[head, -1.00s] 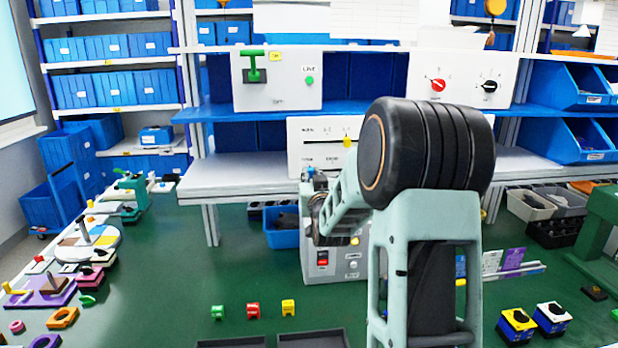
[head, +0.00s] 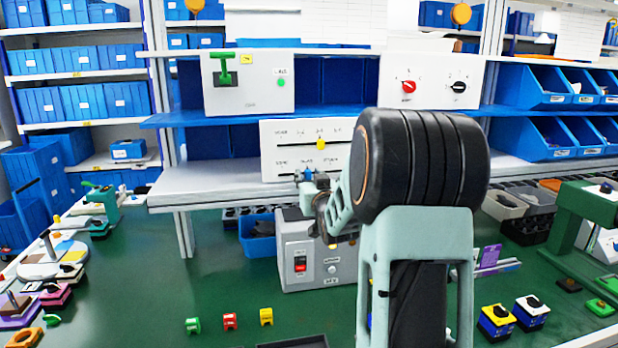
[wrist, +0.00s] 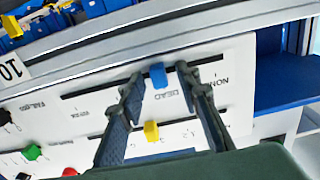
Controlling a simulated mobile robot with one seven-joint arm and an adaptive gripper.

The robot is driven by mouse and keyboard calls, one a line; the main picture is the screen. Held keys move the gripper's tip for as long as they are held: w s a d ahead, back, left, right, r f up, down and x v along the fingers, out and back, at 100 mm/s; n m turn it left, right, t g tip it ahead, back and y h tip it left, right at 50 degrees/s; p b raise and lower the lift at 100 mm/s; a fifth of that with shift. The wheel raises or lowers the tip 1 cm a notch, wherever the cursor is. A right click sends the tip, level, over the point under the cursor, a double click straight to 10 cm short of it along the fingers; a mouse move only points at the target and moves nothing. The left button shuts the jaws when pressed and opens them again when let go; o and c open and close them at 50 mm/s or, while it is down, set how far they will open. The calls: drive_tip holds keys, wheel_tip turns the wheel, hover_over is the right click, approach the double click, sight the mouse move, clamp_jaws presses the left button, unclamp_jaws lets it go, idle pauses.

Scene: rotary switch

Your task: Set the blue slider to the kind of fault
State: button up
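A white panel (head: 270,155) with two slots stands on the shelf in the head view. A yellow knob (head: 321,141) sits on one slot, and it also shows in the wrist view (wrist: 152,131). The blue slider (wrist: 158,75) is on the other slot in the wrist view, near the printed word DEAD; this view looks upside down. My gripper (wrist: 158,78) is at the panel with one finger on each side of the blue slider. Small gaps show between fingers and slider, so it looks open around it. In the head view my arm hides the panel's right part.
A box with a green lever (head: 240,97) and a panel with red and black knobs (head: 433,75) stand on the shelf above. A grey box with a red switch (head: 310,265) is below. Several small coloured blocks lie on the green table (head: 150,270).

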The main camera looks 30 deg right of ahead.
drive_tip(key=v, duration=1.2)
idle(0.4)
